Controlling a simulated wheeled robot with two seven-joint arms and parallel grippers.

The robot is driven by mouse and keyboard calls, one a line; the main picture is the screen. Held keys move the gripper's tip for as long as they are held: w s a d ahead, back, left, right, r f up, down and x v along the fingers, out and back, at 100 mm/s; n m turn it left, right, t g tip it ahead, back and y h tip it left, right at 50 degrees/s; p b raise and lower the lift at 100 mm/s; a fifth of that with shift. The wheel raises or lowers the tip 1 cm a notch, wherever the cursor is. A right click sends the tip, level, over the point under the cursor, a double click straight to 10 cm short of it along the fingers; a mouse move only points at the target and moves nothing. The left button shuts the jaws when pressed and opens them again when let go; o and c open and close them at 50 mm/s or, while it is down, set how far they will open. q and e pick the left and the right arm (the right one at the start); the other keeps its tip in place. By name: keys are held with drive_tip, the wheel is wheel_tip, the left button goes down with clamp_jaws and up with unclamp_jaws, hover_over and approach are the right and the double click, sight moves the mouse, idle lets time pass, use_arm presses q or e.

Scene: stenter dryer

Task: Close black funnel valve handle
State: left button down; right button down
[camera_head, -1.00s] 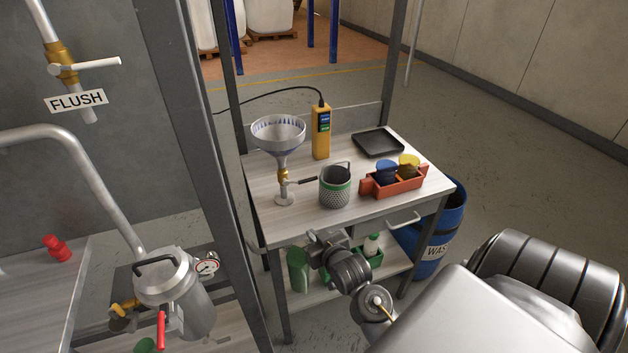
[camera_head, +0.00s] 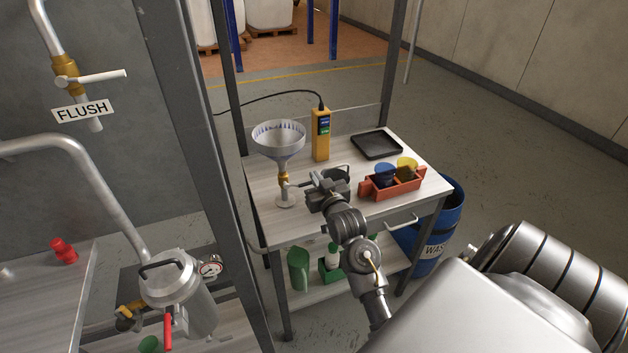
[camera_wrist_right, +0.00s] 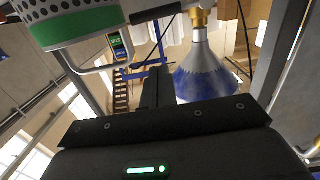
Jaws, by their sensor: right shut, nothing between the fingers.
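The funnel (camera_head: 279,140) stands on the small table, with a brass valve (camera_head: 283,181) below its cone. The valve's black handle sticks out to the right, largely hidden behind my right gripper (camera_head: 313,182). In the right wrist view, the funnel (camera_wrist_right: 203,70) appears upside down with the brass valve (camera_wrist_right: 203,16) above it, and a dark bar (camera_wrist_right: 156,12) beside the valve looks like the handle. My right gripper is shut and empty, close to the handle's right end; I cannot tell whether it touches. My left gripper is out of view.
A red caddy (camera_head: 395,188), a black tray (camera_head: 377,144) and a yellow device (camera_head: 320,135) share the table. A grey frame post (camera_head: 205,140) stands left of the table.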

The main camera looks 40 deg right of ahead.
sight(310, 182)
drive_tip(key=shift+w+d+f+p, duration=0.2)
drive_tip(key=shift+w+f, duration=0.2)
drive_tip(key=shift+f, duration=0.3)
drive_tip(key=shift+w+d+f+p, duration=0.15)
drive_tip(key=shift+w+f, duration=0.25)
drive_tip(key=shift+f, duration=0.25)
drive_tip(key=shift+w+d+f+p, duration=0.2)
drive_tip(key=shift+w+f, duration=0.2)
drive_tip(key=shift+f, duration=0.3)
drive_tip(key=shift+f, duration=0.65)
